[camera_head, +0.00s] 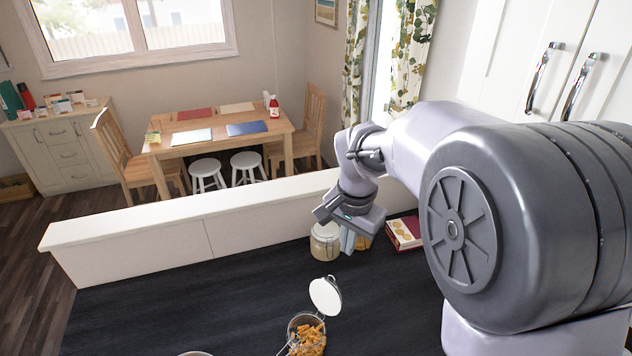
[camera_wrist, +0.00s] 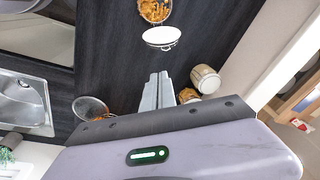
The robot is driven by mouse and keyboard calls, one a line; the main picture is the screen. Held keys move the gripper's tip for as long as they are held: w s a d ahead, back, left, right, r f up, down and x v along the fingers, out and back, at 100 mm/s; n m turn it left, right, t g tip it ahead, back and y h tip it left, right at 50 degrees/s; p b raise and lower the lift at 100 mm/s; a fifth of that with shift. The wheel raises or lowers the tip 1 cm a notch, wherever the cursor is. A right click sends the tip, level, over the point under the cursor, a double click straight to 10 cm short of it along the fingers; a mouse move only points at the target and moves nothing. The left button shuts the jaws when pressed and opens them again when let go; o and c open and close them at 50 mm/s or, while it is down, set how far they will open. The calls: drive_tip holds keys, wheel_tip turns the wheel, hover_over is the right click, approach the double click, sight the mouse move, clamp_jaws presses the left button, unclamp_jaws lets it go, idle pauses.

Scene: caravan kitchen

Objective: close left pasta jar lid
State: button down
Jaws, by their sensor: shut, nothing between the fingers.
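An open glass jar of pasta (camera_head: 308,340) stands on the dark counter at the bottom of the head view. Its white lid (camera_head: 325,296) is tilted up on the far side of the mouth. In the wrist view the jar (camera_wrist: 154,11) is at the top edge, with the lid (camera_wrist: 161,38) just below it. My gripper (camera_head: 348,248) is shut and empty, farther back on the counter and apart from the lid. Its fingers (camera_wrist: 160,78) point toward the lid's side in the wrist view. Part of the open jar is cut off by the wrist frame.
A closed jar (camera_head: 325,242) stands close beside my gripper; another jar (camera_wrist: 188,96) is partly hidden behind it. A red box (camera_head: 404,232) is to the right. A round glass vessel (camera_wrist: 90,106) and sink (camera_wrist: 22,100) show left. Counter between gripper and lid looks clear.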

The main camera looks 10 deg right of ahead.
drive_tip(key=w+f+m+g+p, duration=0.1)
drive_tip(key=w+f+p, duration=0.2)
drive_tip(key=w, duration=0.2)
drive_tip(key=b, duration=0.1)
hover_over(329, 293)
drive_tip(key=w+d, duration=0.2)
drive_tip(key=w, duration=0.1)
wheel_tip(329, 293, down, 9)
drive_tip(key=shift+s+d+r+h, duration=0.1)
drive_tip(key=shift+r+h, duration=0.05)
drive_tip(key=shift+h, duration=0.15)
drive_tip(key=shift+b, duration=0.3)
